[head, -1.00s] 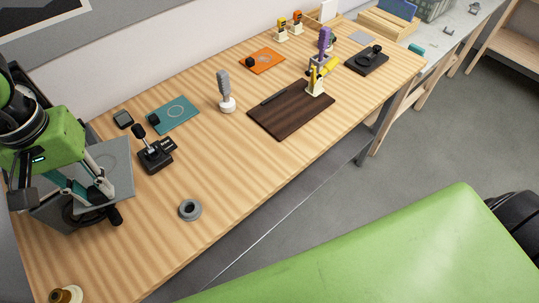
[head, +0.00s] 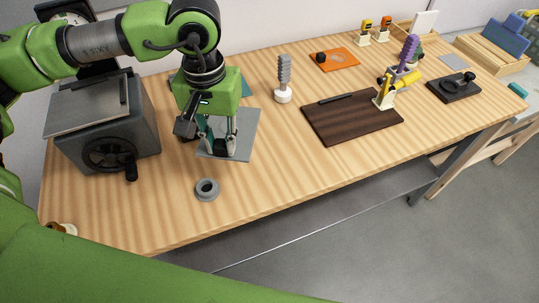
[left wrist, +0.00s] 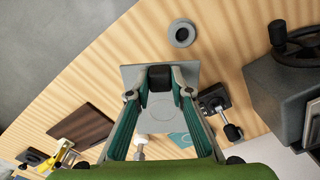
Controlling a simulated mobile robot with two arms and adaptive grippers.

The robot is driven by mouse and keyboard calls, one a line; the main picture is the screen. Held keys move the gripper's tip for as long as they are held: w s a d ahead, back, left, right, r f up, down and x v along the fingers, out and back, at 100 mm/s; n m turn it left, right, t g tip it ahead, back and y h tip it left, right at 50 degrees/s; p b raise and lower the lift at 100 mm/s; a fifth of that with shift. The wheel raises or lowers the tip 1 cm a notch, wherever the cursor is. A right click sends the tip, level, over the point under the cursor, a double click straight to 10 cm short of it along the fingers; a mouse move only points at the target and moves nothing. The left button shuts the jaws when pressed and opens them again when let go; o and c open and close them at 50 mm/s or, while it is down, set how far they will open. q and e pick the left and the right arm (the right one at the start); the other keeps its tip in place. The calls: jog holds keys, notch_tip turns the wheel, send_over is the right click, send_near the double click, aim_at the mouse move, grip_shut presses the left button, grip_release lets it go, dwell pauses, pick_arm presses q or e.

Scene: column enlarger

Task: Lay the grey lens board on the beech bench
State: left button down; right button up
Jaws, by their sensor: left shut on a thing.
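The grey lens board (head: 245,128) is a thin square plate with a faint ring on its face and a black block on it. It also shows in the left wrist view (left wrist: 160,112). My left gripper (head: 219,149) is shut on the board at its black block (left wrist: 160,77). The board lies flat over the near left part of the beech bench (head: 290,155); whether it touches the wood, I cannot tell. My right gripper is not in view.
A grey box (head: 135,120) with a black handwheel stands left of the board. A grey ring (head: 207,189) lies in front of it. A small black stand (left wrist: 216,100) and a teal mat (left wrist: 182,139) are close by. A dark brown board (head: 350,117) lies to the right.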

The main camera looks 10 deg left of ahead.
aim_at(241, 149)
pick_arm(q)
jog(key=shift+n, duration=0.9)
jog(key=d+f, duration=0.1)
jog(key=w+d+f+p, duration=0.1)
jog(key=d+f, duration=0.1)
jog(key=shift+w+d+f+p, duration=0.15)
jog(key=shift+w+d+p, duration=0.1)
jog(key=shift+w+p, duration=0.15)
jog(key=d+f+n+p, duration=0.2)
jog(key=d, duration=0.1)
jog(key=d+f+n+p, duration=0.1)
jog(key=n+p, duration=0.1)
jog(key=shift+w+d+f, duration=0.15)
jog(key=shift+w+d, duration=0.15)
jog(key=shift+d, duration=0.1)
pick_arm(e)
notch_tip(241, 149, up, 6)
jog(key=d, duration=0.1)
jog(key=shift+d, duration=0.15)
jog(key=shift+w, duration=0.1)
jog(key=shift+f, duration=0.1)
pick_arm(q)
jog(key=shift+f+b, duration=0.25)
jog(key=shift+b, duration=0.5)
notch_tip(241, 149, down, 4)
jog(key=b, duration=0.5)
jog(key=shift+f, duration=0.1)
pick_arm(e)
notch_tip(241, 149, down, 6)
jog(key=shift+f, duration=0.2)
